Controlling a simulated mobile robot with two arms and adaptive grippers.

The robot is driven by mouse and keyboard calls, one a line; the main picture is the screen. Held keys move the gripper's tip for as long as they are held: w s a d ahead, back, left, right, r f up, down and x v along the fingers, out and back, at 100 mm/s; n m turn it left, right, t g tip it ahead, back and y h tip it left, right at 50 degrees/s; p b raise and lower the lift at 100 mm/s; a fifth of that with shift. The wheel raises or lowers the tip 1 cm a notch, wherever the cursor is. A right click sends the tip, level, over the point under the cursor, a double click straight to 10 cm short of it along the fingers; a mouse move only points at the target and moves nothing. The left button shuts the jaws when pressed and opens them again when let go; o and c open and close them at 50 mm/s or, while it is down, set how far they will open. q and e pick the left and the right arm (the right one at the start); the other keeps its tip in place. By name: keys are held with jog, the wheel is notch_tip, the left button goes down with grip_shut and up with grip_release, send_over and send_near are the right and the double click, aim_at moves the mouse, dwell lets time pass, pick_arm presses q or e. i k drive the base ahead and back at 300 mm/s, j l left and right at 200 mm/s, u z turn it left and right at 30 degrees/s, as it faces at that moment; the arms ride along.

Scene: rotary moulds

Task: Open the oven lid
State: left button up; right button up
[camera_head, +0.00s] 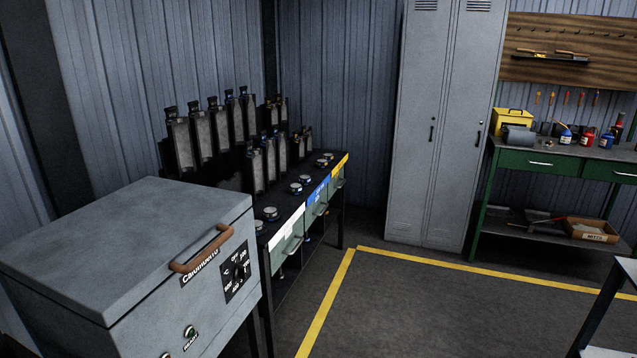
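The oven (150,285) is a grey metal box at the lower left of the head view. Its flat lid (125,235) lies closed on top. A brown curved handle (203,250) sits on the lid's front edge. Below the handle are a label, a black dial panel (236,275) and a round button (190,332). Neither of my grippers shows in the head view.
A dark bench (318,185) with several upright moulds stands behind the oven. Grey lockers (440,125) stand at the back, with a green workbench (545,160) at the right. Yellow lines mark open floor (430,310) right of the oven. A table corner shows at the right edge.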

aim_at(98, 261)
jog(key=i+u, duration=0.2)
jog(key=i, duration=0.4)
jog(key=i+l+u, duration=0.2)
jog(key=i, duration=0.4)
